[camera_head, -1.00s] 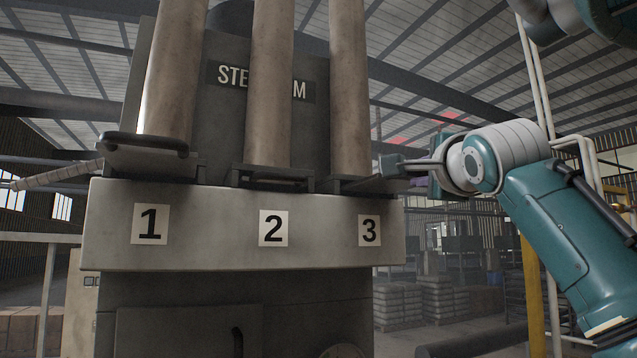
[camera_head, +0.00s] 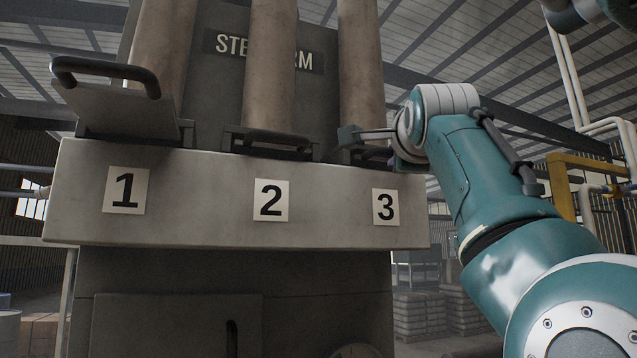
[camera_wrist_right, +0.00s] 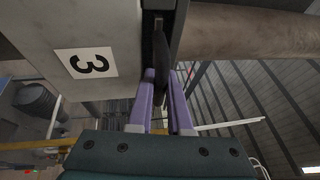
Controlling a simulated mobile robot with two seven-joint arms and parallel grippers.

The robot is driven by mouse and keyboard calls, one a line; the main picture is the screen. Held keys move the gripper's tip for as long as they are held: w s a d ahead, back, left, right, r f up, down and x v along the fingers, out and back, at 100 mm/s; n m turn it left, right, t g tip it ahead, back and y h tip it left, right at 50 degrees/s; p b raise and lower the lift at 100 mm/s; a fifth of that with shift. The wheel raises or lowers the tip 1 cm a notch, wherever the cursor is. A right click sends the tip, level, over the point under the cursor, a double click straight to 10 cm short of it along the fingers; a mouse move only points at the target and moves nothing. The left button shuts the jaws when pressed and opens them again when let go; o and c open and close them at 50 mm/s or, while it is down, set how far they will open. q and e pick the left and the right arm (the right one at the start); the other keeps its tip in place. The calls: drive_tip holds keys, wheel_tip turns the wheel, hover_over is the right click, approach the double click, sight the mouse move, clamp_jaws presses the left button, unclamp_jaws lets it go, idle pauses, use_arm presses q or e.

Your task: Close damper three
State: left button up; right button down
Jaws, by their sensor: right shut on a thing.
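Damper three's dark handle (camera_head: 366,136) juts out at the foot of the right-hand pipe, above the label 3 (camera_head: 385,206). My right gripper (camera_head: 398,160) is at this handle, coming from the right, and my wrist partly hides it. In the right wrist view, the two purple fingers of my right gripper (camera_wrist_right: 163,85) are shut on the dark handle (camera_wrist_right: 161,48), beside the pipe. How far damper three's plate sticks out is hard to tell. My left gripper is not in view.
Damper one's plate (camera_head: 125,108) sticks out at a slant with its handle raised, above label 1. Damper two (camera_head: 270,140) looks flatter, above label 2. The grey ledge (camera_head: 330,225) runs below all three. Pipes and a yellow post (camera_head: 562,185) stand at the right.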

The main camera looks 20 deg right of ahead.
drive_tip(key=c, duration=0.9)
unclamp_jaws()
drive_tip(key=shift+w+f, duration=0.1)
drive_tip(key=shift+f, duration=0.1)
drive_tip(key=shift+o, duration=0.3)
drive_tip(key=shift+f, duration=0.1)
drive_tip(key=shift+a, duration=0.1)
